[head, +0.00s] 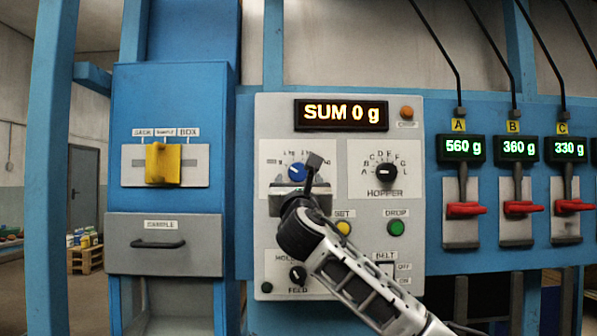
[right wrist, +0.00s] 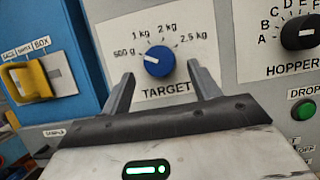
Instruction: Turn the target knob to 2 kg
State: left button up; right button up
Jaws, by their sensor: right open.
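The blue target knob (head: 297,172) is on a white plate of the grey control panel. In the right wrist view the knob (right wrist: 159,61) has labels 500 g, 1 kg, 2 kg and 2.5 kg around it. Its white mark points left, toward the 500 g side. My right gripper (head: 301,182) is in front of the knob and partly covers its plate. In the right wrist view its two open fingers (right wrist: 160,78) stand left and right below the knob, with nothing between them. I cannot tell whether they touch the panel. My left gripper is out of view.
The black hopper knob (head: 386,172) is right of the target knob. The set button (head: 344,228) and green drop button (head: 396,228) are below, close to my arm. The display (head: 341,115) reads SUM 0 g. A yellow sample lever (head: 163,163) is at left.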

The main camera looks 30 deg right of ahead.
aim_at(298, 172)
jog(key=shift+x, duration=1.1)
jog(key=shift+w+d+r, duration=0.1)
jog(key=shift+w, duration=0.15)
jog(key=c, duration=1)
